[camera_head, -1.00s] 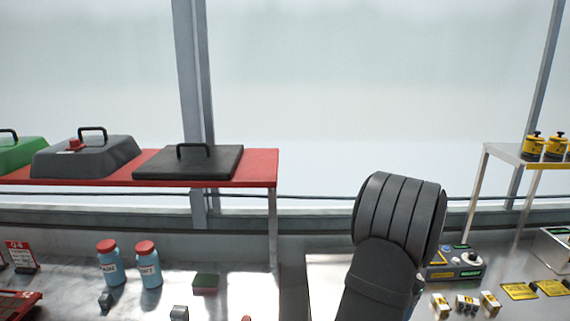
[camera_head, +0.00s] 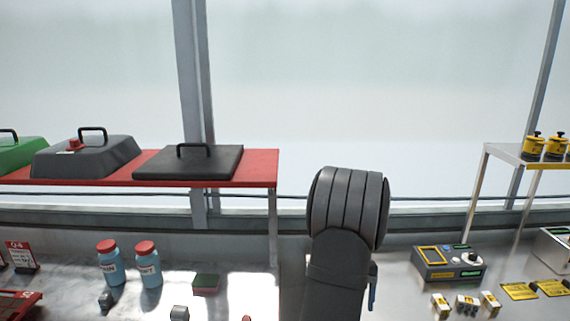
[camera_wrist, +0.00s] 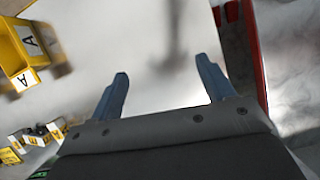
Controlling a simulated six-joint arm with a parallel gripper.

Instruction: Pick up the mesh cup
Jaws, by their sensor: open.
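No mesh cup can be made out in the head view or the wrist view. My gripper (camera_wrist: 166,82) shows in the wrist view with its two blue-grey fingers wide apart and nothing between them. It is over a bare, pale, shiny surface, with a blurred dark shadow beyond the fingers. In the head view my arm hides part of the bench, and the fingertips are not clearly seen.
A yellow block marked A (camera_wrist: 22,50) is at the wrist view's upper left, and a red edge (camera_wrist: 252,45) is at its right. A grey device (camera_head: 449,263), two blue jars (camera_head: 148,265) and a sponge (camera_head: 206,284) stand on the bench. A red shelf (camera_head: 262,165) is behind.

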